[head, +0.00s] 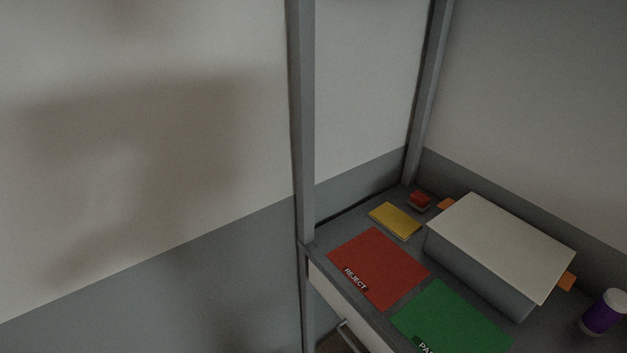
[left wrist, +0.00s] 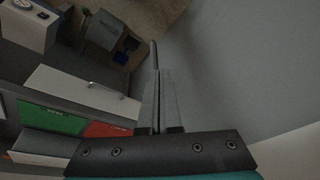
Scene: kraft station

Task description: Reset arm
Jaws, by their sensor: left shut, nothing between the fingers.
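My left gripper (left wrist: 155,85) shows in the left wrist view with its fingers together and nothing between them. It is in free space near a plain grey wall, apart from the workbench and the things on it. Neither of my arms shows in the head view, and my right gripper is in neither view.
In the head view a grey bench (head: 372,318) stands at the lower right. It bears a red REJECT mat (head: 378,268), a green mat (head: 452,320), a yellow block (head: 396,220), a light-topped box (head: 505,240) and a purple container (head: 602,313). A metal post (head: 301,120) rises at its corner.

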